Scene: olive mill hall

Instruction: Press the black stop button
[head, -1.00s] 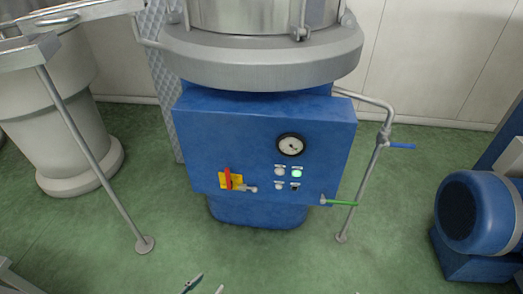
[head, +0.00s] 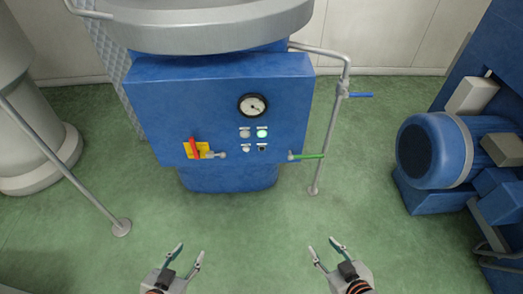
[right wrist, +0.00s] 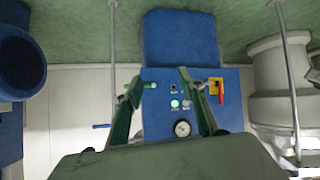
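The small black button (head: 263,147) sits at the lower right of a group of round buttons on the front of the blue control box (head: 160,105). A lit green button (head: 262,132) is just above it. In the right wrist view, which is upside down, the black button (right wrist: 173,87) shows between my open fingers, beyond them. My left gripper (head: 190,250) is open and empty at the bottom of the head view. My right gripper (head: 325,246) is open and empty, to the lower right of the box; it also shows in the right wrist view (right wrist: 159,74). Both are apart from the box.
A red handle on a yellow plate (head: 195,149) and a gauge (head: 253,105) are near the buttons. A green-handled valve (head: 308,156) sticks out right of them, before an upright pipe (head: 327,140). A blue motor (head: 435,150) stands right. Green floor before the box is clear.

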